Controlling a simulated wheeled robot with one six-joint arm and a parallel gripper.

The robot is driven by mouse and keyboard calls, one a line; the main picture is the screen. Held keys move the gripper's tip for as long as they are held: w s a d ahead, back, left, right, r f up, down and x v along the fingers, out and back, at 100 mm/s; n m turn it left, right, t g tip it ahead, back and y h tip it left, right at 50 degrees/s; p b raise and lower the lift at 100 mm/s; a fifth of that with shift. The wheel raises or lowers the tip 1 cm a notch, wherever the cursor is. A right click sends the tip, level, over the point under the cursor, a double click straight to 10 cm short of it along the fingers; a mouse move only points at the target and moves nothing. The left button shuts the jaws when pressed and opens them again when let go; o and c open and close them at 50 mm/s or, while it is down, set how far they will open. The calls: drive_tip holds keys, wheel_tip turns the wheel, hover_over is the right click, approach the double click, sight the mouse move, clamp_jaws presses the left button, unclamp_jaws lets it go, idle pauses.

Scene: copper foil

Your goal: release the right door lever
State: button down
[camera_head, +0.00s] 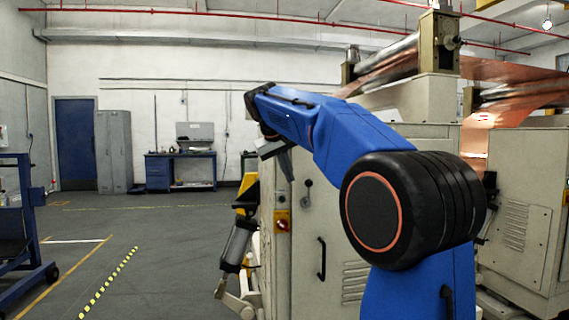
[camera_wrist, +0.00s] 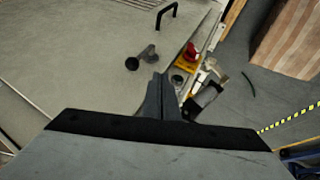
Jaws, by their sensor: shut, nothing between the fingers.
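A small dark door lever (camera_head: 307,190) sits on the pale machine cabinet door, above a black pull handle (camera_head: 321,258). In the wrist view the lever (camera_wrist: 148,54) shows as a grey piece beside a black round knob, just beyond my fingertips and slightly to their left. My gripper (camera_wrist: 160,80) is shut and empty, apart from the lever in the picture. In the head view my gripper (camera_head: 287,165) hangs from the blue arm in front of the cabinet, partly hidden, to the upper left of the lever.
A red and yellow switch (camera_head: 283,222) is on the cabinet's left edge; it also shows in the wrist view (camera_wrist: 187,60). A grey cylinder mechanism (camera_head: 237,245) stands left of the cabinet. A blue cart (camera_head: 22,235) is at far left. The floor between is open.

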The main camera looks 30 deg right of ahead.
sight(307, 181)
drive_tip(key=shift+s+d+f, duration=0.1)
drive_tip(key=shift+d+f, duration=0.1)
drive_tip(key=shift+d, duration=0.5)
drive_tip(key=shift+w+d+f, duration=0.1)
drive_tip(key=shift+d+f, duration=0.1)
drive_tip(key=shift+d, duration=0.5)
drive_tip(key=shift+s+d+f, duration=0.1)
drive_tip(key=shift+d+f, duration=0.1)
drive_tip(key=shift+d, duration=0.5)
drive_tip(key=shift+d, duration=0.1)
